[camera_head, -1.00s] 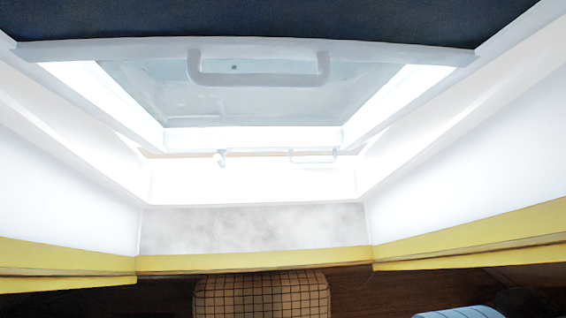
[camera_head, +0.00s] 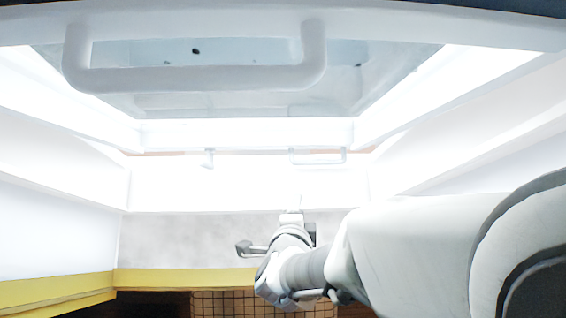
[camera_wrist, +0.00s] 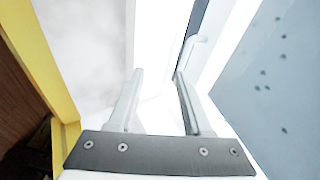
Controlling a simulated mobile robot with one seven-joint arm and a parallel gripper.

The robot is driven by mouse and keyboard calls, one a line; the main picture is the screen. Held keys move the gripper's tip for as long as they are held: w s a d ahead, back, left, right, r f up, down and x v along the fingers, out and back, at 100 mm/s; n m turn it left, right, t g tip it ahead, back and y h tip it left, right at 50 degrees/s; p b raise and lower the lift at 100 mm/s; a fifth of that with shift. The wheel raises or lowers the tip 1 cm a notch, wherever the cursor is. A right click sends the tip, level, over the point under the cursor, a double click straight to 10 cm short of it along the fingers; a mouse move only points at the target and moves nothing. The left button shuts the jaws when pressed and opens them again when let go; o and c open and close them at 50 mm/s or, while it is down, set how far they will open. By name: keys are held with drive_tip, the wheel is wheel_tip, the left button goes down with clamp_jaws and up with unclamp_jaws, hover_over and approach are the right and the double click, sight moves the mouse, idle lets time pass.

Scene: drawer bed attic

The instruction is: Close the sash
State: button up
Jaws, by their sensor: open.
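The window sash (camera_head: 420,25) fills the top of the head view, a pale frame around a glass pane. It stands tilted out from the bright window opening toward me. A large white U-shaped handle (camera_head: 195,80) is on its near edge. My gripper (camera_head: 291,212) is below the opening, in front of the lower wall, apart from the large handle. In the wrist view my gripper (camera_wrist: 159,73) is open, with nothing between its fingers. A white curved handle (camera_wrist: 200,48) lies just beyond the right fingertip; whether they touch is unclear.
A smaller handle (camera_head: 318,161) and a small peg (camera_head: 208,159) are at the lower window frame. Yellow trim (camera_head: 60,293) runs under the white walls. A checked item (camera_head: 220,304) is below the window. The space in front of the opening is clear.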

drive_tip(key=m+h, duration=0.1)
drive_tip(key=m, duration=0.1)
drive_tip(key=m+t+h+p, duration=0.1)
drive_tip(key=m+h+p, duration=0.1)
drive_tip(key=h+p, duration=0.15)
approach(317, 164)
drive_tip(key=x, duration=0.9)
drive_tip(key=shift+d+r+p, duration=0.1)
drive_tip(key=shift+p, duration=0.3)
clamp_jaws()
idle(0.8)
